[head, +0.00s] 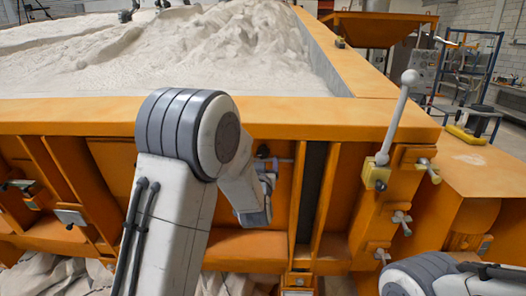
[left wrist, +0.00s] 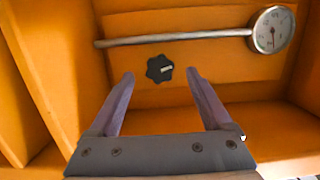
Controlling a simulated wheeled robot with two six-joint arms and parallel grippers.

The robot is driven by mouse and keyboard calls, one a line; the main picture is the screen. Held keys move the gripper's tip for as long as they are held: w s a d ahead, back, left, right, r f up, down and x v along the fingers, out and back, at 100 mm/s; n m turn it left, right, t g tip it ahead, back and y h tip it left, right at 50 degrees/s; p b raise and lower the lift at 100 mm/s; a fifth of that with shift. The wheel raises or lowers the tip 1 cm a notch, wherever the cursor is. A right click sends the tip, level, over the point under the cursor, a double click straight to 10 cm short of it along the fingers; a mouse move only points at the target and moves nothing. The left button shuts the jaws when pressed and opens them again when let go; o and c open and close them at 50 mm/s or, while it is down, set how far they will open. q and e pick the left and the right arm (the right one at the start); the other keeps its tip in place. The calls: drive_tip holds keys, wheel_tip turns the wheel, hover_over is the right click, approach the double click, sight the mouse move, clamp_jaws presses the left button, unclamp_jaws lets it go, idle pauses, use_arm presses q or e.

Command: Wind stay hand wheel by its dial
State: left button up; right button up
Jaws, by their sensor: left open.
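The hand wheel is a small black lobed knob (left wrist: 160,69) with a pale mark, on the orange panel in the left wrist view. Above it a grey rod (left wrist: 180,38) runs across to a round white-faced dial (left wrist: 272,29) with a metal rim, at the upper right. My left gripper (left wrist: 160,75) is open and empty. Its two fingertips appear on either side of the wheel in the picture, and I see no contact. In the head view my left arm reaches down to the orange front wall and hides much of this spot. My right gripper is out of view.
The sandbed's orange rim (head: 70,115) runs above the panel, with pale sand (head: 200,40) behind it. Upright orange ribs stand beside the recess. A ball-topped lever (head: 397,115) and several clamp screws are on the right corner. Grey sheeting (head: 55,275) lies below.

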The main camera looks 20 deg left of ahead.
sight(264, 150)
use_arm(q)
drive_tip(key=shift+p+x, duration=0.45)
drive_tip(key=shift+x, duration=1)
clamp_jaws()
drive_tip(key=shift+f, duration=0.1)
